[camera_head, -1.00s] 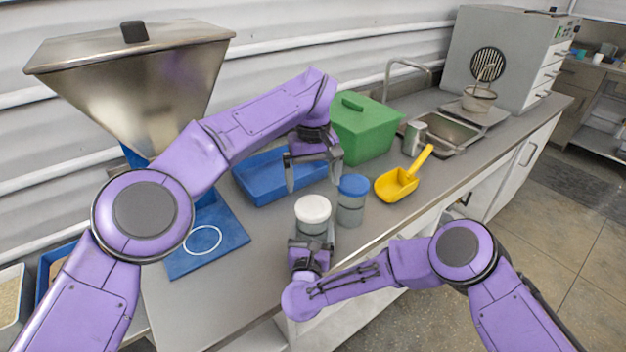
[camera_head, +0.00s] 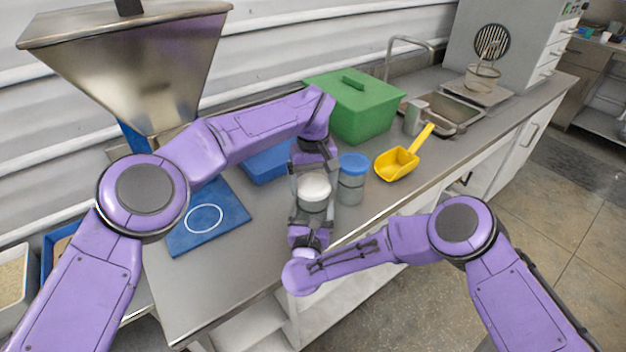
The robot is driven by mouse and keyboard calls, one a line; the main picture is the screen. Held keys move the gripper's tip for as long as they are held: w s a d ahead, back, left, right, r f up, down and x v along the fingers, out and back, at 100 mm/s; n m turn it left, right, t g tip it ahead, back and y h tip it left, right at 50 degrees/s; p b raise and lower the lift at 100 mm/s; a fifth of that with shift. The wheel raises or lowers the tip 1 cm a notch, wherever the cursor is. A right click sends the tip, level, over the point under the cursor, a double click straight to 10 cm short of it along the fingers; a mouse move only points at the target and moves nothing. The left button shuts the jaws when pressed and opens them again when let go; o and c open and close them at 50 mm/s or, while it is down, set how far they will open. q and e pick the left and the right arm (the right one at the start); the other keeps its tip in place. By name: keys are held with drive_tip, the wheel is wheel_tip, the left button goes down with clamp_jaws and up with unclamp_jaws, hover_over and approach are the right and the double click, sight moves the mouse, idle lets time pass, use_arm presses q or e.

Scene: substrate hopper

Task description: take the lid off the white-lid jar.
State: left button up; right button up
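The white-lid jar (camera_head: 314,205) stands upright near the front edge of the counter, with its white lid (camera_head: 314,187) on top. My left gripper (camera_head: 314,182) reaches down over the jar from behind. Its fingers are spread on either side of the lid, and they look apart from it. My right gripper (camera_head: 313,214) is low at the jar's near side, with its fingers along the grey body; it looks shut on the jar. The fingers partly hide the body.
A blue-lid jar (camera_head: 352,180) stands close on the right. A yellow scoop (camera_head: 397,163), a green box (camera_head: 355,108) and a blue tray (camera_head: 264,166) lie beyond. A blue mat (camera_head: 185,240) is left. Bare counter (camera_head: 235,285) shows at front left.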

use_arm(q)
drive_tip(key=n, duration=0.6)
drive_tip(key=shift+n, duration=0.3)
use_arm(e)
drive_tip(key=shift+s+f, duration=0.15)
drive_tip(key=shift+f, duration=0.15)
use_arm(q)
drive_tip(key=n, duration=0.6)
drive_tip(key=shift+a, duration=0.1)
drive_tip(key=n, duration=0.6)
drive_tip(key=shift+s, duration=0.15)
use_arm(e)
drive_tip(key=shift+d, duration=0.1)
use_arm(q)
drive_tip(key=n, duration=0.3)
drive_tip(key=shift+n, duration=0.3)
drive_tip(key=n, duration=0.6)
drive_tip(key=shift+s+r, duration=0.1)
drive_tip(key=n, duration=1.2)
drive_tip(key=shift+s+d+n, duration=0.1)
drive_tip(key=shift+d+n, duration=0.15)
drive_tip(key=shift+n, duration=0.15)
drive_tip(key=n, duration=1.3)
drive_tip(key=shift+r, duration=0.1)
drive_tip(key=shift+r, duration=0.1)
drive_tip(key=shift+r, duration=0.95)
use_arm(e)
drive_tip(key=shift+r, duration=0.1)
